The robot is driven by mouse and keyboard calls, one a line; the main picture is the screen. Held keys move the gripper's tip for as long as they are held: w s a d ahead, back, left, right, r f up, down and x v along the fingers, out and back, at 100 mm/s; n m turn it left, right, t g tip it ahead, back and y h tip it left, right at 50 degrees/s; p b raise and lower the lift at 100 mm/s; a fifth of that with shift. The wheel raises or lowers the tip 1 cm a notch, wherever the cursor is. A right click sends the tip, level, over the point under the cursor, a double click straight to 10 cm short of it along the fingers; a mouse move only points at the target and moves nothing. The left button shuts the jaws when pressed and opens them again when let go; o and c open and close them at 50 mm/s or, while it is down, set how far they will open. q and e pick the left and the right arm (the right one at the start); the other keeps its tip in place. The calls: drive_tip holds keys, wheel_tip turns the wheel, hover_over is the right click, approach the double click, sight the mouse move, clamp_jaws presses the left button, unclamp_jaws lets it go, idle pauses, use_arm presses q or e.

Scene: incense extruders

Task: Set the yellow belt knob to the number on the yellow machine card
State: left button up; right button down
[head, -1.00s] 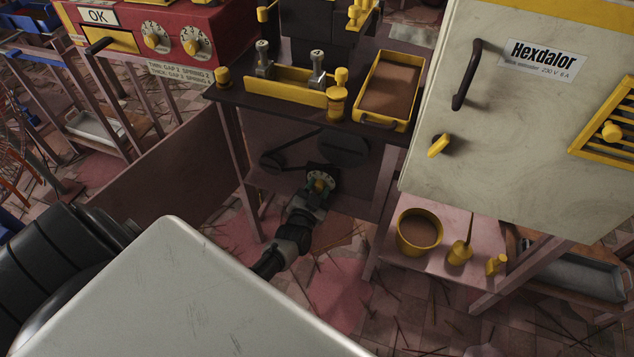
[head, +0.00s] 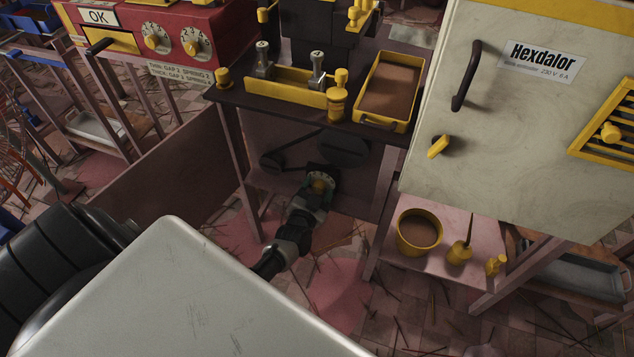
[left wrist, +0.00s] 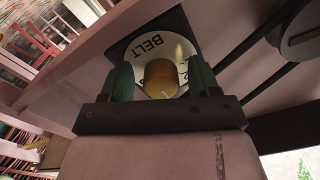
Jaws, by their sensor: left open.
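The yellow belt knob (left wrist: 160,78) sits on a round white dial plate marked BELT (left wrist: 147,46). In the head view the knob (head: 319,183) is low on the front of the yellow machine, under its dark tabletop. My left gripper (head: 324,194) is at the dial. In the left wrist view its two green fingers (left wrist: 160,84) are open, one on each side of the knob; I cannot tell whether they touch it. The fingers cover part of the dial numbers, and the knob's setting is not readable. I cannot make out the yellow machine's card. My right gripper is not in view.
Belt pulleys (head: 343,149) are close beside the dial. The dark tabletop (head: 240,103) overhangs above, with a yellow tray (head: 414,112). A table leg (head: 385,180) and a low shelf with a yellow bucket (head: 419,233) stand to the right. A red machine (head: 215,22) is at upper left.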

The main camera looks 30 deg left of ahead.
use_arm(q)
drive_tip(key=p+v, duration=0.1)
drive_tip(key=v, duration=0.2)
drive_tip(key=shift+s, duration=0.25)
drive_tip(key=p, duration=0.2)
approach(316, 191)
drive_tip(key=shift+s, duration=0.2)
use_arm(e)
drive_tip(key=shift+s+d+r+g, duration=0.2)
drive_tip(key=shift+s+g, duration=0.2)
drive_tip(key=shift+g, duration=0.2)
